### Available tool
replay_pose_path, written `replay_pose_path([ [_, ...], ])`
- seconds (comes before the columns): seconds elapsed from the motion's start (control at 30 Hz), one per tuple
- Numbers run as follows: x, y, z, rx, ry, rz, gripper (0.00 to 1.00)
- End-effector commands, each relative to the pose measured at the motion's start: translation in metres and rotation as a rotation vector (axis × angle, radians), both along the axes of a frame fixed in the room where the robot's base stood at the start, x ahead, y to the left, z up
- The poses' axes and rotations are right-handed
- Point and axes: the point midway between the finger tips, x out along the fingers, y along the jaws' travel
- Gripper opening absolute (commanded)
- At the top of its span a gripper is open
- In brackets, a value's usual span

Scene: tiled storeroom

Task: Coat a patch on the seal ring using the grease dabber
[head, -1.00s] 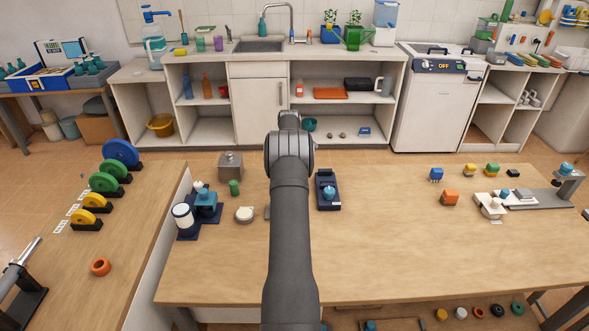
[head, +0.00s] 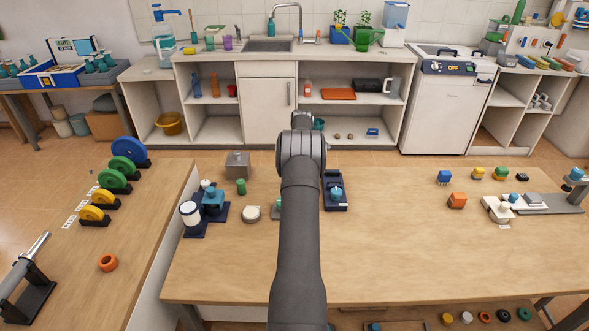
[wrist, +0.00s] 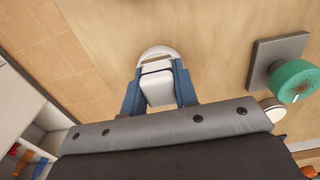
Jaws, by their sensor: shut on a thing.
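My gripper's blue fingers (wrist: 158,92) are shut on a white piece with a rounded, pale end (wrist: 158,52), likely the grease dabber; its working tip is hard to make out. In the head view my arm hides the gripper. A green round piece (wrist: 293,80) stands on a grey square plate (wrist: 262,65), right of my gripper and apart from it. It may be the seal ring, but I cannot tell surely. Part of a teal piece (head: 277,207) shows beside my arm in the head view. An orange ring (head: 107,262) lies on the left table.
A round cream container (head: 251,214), a green cylinder (head: 241,187) and a blue-and-white stand (head: 194,217) are left of my arm. A dark blue holder (head: 336,191) is close on its right. The front middle of the table (head: 400,260) is clear.

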Motion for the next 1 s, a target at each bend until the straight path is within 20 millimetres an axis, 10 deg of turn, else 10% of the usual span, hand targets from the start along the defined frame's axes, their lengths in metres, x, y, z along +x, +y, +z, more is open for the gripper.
replay_pose_path([
  [1.0,-0.001,-0.012,0.081,0.0,-0.001,0.0,0.05],
])
